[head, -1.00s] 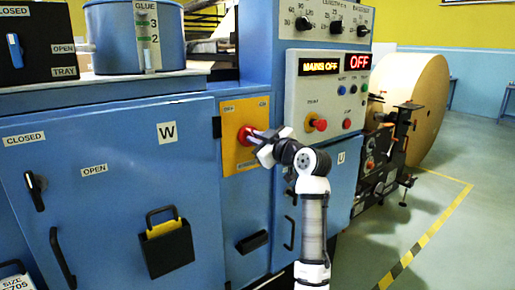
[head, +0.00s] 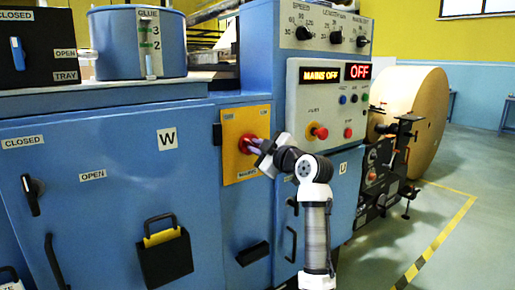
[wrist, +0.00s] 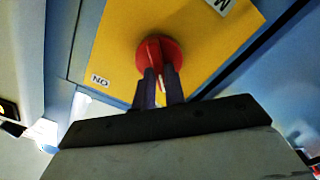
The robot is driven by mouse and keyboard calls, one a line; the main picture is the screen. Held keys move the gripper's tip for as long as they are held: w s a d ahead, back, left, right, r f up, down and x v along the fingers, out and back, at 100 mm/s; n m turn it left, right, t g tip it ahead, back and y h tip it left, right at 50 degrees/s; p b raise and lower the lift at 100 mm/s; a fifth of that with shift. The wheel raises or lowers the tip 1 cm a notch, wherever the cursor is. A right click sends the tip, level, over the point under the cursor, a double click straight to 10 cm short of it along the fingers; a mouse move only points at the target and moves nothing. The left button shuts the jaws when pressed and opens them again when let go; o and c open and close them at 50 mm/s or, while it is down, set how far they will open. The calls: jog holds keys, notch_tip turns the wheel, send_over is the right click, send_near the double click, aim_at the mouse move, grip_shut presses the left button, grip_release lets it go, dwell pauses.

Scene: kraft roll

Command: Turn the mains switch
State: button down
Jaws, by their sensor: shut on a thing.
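The mains switch is a red rotary knob (head: 246,144) on a yellow plate (head: 239,167) on the blue machine's front. In the wrist view the red knob (wrist: 159,50) stands on the yellow plate (wrist: 112,42), with an "ON" label at the lower left. My gripper (head: 255,146) reaches the knob from the right. In the wrist view my gripper's fingers (wrist: 158,78) are shut on the knob, which they partly cover. The display (head: 320,75) on the panel reads "MAINS OFF".
A second display (head: 357,71) reads "OFF". The control panel (head: 303,105) right of the switch carries a red button on yellow (head: 319,132) and small buttons. A big kraft roll (head: 432,105) stands at right; floor there is clear.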

jog(key=c, duration=1.5)
grip_release()
jog(key=shift+o, duration=0.2)
jog(key=b+v, duration=0.1)
jog(key=v, duration=1.2)
jog(key=shift+s+d, duration=0.2)
jog(key=shift+s, duration=0.15)
